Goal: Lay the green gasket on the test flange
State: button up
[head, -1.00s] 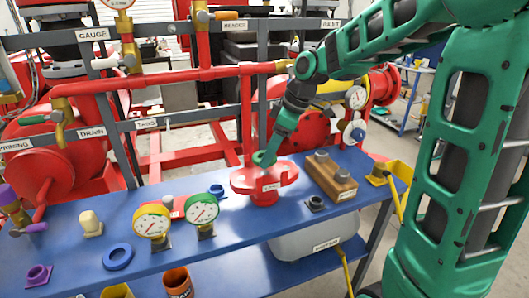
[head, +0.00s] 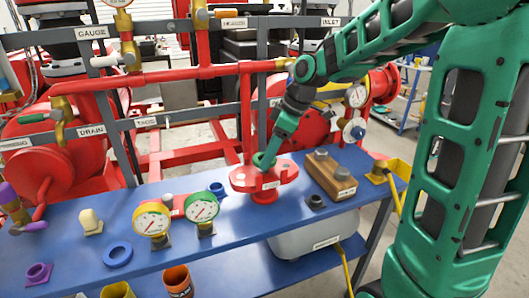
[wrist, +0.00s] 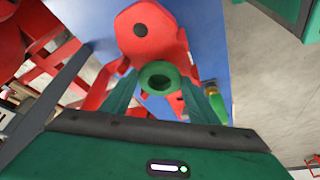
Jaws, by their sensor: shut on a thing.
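The green gasket (wrist: 160,78) is a ring held between the two fingers of my gripper (wrist: 163,92) in the wrist view. In the head view the gasket (head: 264,160) shows at the tip of my gripper (head: 267,154), over the red test flange (head: 263,180). The flange is a red oval plate on a red stand on the blue bench. In the wrist view the flange (wrist: 145,52) lies behind the gasket, with a dark hole at its far end. I cannot tell whether the gasket touches the flange.
A blue ring (head: 118,254) lies on the bench (head: 80,218). A red pipe frame rises behind.

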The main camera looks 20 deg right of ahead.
jog(key=shift+f, duration=1.6)
jog(key=o, duration=1.1)
jog(key=shift+r, duration=0.15)
jog(key=v, duration=1)
jog(key=shift+d+r, duration=0.15)
jog(key=shift+r, duration=0.05)
jog(key=s+d+f+m+g+h, duration=0.1)
jog(key=s+d+f+m, duration=0.2)
jog(key=s+m, duration=0.3)
jog(key=s+d+f+m+h, duration=0.1)
jog(key=s+d+f+m, duration=0.2)
jog(key=s, duration=1)
jog(key=s+d+f+m+g+h, duration=0.1)
jog(key=s+d+f+m, duration=0.2)
jog(key=s+d+m, duration=0.2)
jog(key=s+m, duration=0.3)
jog(key=s, duration=0.1)
jog(key=shift+s+d+f+m+g, duration=0.25)
jog(key=shift+f+m+g, duration=0.05)
jog(key=shift+f, duration=0.1)
